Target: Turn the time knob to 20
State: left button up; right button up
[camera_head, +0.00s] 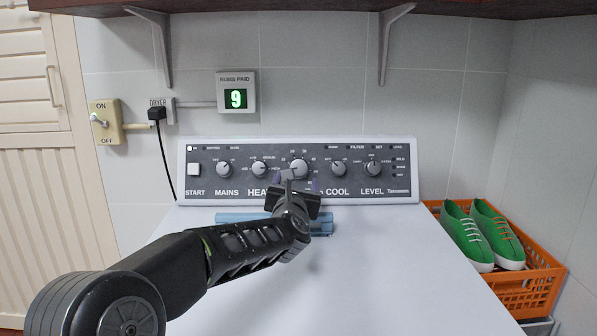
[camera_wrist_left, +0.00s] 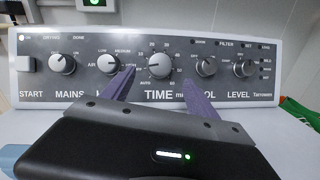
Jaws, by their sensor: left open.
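The time knob (camera_head: 299,167) is the large middle dial on the dryer's control panel, inside a ring of numbers. It also shows in the left wrist view (camera_wrist_left: 160,66), above the TIME label; its pointer seems to face left, but I cannot read the exact setting. My left gripper (camera_head: 299,184) is in front of the panel, just below the knob in the head view. In the left wrist view its two purple fingers (camera_wrist_left: 161,76) are open and empty, one on each side of the knob's lower part. I cannot tell whether they touch it. My right gripper is not in view.
Smaller knobs flank the time knob, such as the heat knob (camera_head: 259,168) and the cool knob (camera_head: 338,169). A pale blue object (camera_head: 235,217) lies on the white top behind my arm. An orange crate (camera_head: 535,285) with green shoes (camera_head: 468,236) stands at right.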

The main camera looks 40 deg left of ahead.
aim_at(298, 170)
pick_arm(q)
jog(key=shift+p+x, duration=0.45)
jog(key=shift+x, duration=3.45)
jog(key=shift+f, duration=0.1)
jog(key=c, duration=1.4)
